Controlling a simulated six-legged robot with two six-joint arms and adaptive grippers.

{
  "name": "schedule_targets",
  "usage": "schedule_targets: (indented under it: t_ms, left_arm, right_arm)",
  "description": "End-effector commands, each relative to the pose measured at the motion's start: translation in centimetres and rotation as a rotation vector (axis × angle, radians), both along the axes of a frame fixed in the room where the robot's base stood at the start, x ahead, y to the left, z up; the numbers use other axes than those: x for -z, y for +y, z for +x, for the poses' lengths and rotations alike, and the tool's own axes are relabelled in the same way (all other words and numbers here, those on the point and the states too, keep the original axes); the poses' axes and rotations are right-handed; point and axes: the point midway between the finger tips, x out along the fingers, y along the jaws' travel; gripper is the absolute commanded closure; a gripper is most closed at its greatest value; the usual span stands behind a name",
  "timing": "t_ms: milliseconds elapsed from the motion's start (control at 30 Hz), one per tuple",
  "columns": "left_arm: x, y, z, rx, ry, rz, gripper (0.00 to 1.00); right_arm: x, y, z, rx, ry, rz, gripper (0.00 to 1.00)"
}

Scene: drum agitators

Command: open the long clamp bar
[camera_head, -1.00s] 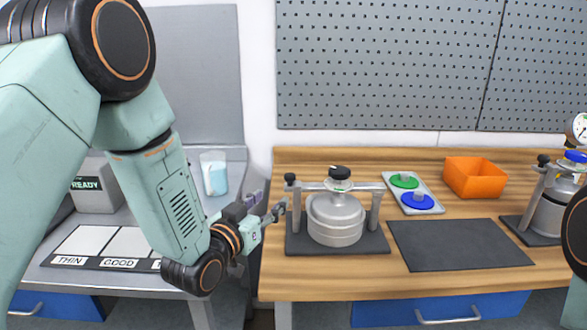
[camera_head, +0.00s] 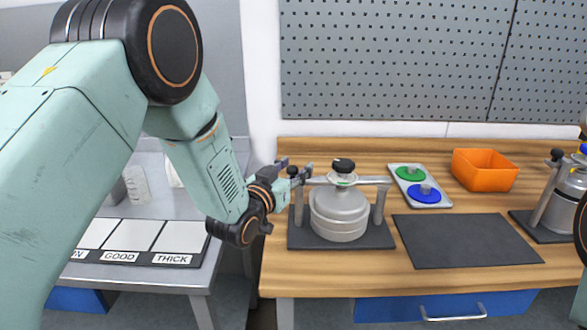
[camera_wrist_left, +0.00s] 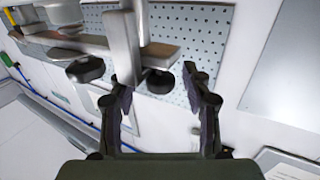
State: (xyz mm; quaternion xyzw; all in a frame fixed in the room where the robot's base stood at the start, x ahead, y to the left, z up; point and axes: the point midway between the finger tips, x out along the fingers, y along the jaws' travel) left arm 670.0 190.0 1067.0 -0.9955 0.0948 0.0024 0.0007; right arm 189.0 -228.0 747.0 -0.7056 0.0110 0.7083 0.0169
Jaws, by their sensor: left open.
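The long clamp bar (camera_head: 365,180) lies level across the top of a silver lidded drum (camera_head: 340,212), between two grey posts. A black center knob (camera_head: 344,165) stands above the bar. My left gripper (camera_head: 296,168) is at the bar's left end, with its fingers open. In the left wrist view the bar (camera_wrist_left: 88,42) comes in from the upper left, and its black end knob (camera_wrist_left: 160,81) appears between my open fingers (camera_wrist_left: 160,105). I cannot tell whether a finger touches it. My right gripper is out of view.
A dark mat (camera_head: 465,240) lies right of the drum. Behind it are a tray (camera_head: 441,199) with green and blue discs and an orange bin (camera_head: 485,170). A second drum (camera_head: 563,200) stands at the right. A grey table (camera_head: 170,210) with labelled plates is at the left.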

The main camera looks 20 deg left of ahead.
Motion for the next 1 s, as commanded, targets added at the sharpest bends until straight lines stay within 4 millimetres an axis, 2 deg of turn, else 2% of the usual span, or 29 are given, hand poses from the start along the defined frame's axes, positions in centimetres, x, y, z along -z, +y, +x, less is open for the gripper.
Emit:
schedule_targets:
  t_ms: [233,800,1000]
  left_arm:
    - [0.01,0.00,0.19,0.000,0.000,-0.001,0.52]
    - [-0.02,0.05,0.14,-0.001,-0.001,-0.001,1.00]
    - [-0.05,0.05,0.15,-0.001,-0.001,-0.001,1.00]
  right_arm:
    - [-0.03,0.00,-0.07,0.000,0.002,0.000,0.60]
    - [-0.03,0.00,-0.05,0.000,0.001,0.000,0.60]
    - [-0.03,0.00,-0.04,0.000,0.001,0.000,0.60]
